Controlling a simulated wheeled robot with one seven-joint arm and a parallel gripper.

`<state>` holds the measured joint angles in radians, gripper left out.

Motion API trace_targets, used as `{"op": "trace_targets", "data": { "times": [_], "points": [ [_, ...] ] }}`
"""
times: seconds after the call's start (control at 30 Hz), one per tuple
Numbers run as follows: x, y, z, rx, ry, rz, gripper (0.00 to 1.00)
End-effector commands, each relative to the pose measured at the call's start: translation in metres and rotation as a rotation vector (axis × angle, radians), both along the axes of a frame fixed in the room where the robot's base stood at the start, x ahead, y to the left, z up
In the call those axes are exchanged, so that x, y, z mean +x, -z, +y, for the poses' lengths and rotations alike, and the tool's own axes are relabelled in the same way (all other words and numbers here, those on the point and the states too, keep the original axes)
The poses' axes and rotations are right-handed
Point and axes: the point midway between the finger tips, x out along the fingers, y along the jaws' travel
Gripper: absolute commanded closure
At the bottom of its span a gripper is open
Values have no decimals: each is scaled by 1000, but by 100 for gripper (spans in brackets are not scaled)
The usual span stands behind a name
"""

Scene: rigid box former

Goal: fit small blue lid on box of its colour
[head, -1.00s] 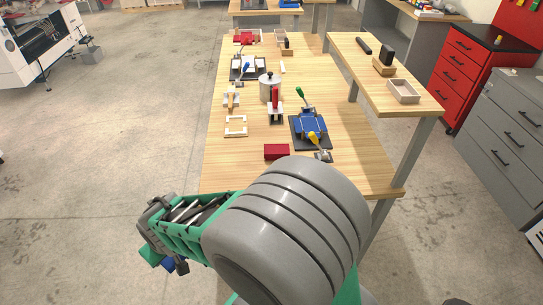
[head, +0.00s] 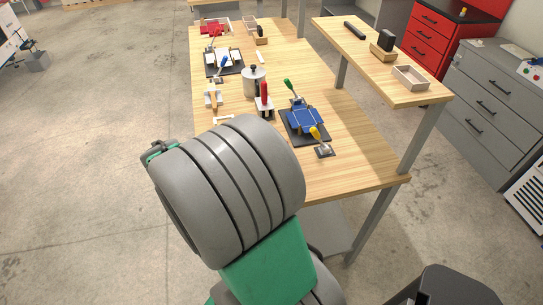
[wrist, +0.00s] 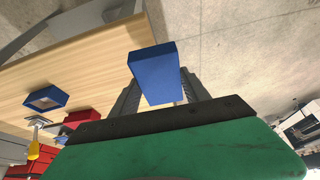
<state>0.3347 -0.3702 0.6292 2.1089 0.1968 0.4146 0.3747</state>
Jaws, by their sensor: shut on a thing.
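My gripper (wrist: 157,84) is shut on a small blue lid (wrist: 154,72), which sits between the fingers in the wrist view, clear of the table. In the head view my own arm hides the gripper and the lid. A blue box (head: 306,121) sits on a dark board (head: 295,132) on the bench, among clamps with a green handle (head: 289,85) and a yellow handle (head: 316,132). A blue open-topped thing also shows at the left of the wrist view (wrist: 62,97); I cannot tell for certain that it is the same box.
A red-handled clamp (head: 264,95) and a metal pot (head: 250,83) stand left of the blue box. Another clamp board (head: 226,67) lies farther back. A red block (wrist: 82,117) shows in the wrist view. The bench's right front (head: 350,165) is clear.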

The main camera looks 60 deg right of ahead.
Motion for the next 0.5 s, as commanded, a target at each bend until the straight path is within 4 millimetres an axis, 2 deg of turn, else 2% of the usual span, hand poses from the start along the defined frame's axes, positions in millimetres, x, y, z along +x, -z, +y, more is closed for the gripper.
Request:
{"op": "trace_targets", "data": {
  "times": [0.03, 0.1, 0.17, 0.2, 0.3, 0.4, 0.5],
  "points": [
    [-8, -1, -31, 0, 138, 2, 85],
    [-26, -4, -75, -1, 353, 2, 85],
    [-44, -7, -110, -1, 536, 2, 85],
    [-58, -9, -132, -1, 658, 2, 85],
    [-96, -13, -179, 0, 947, 1, 85],
    [-133, -16, -213, 0, 1189, 1, 85],
    [-161, -18, -234, 0, 1363, 0, 85]
  ]
}}
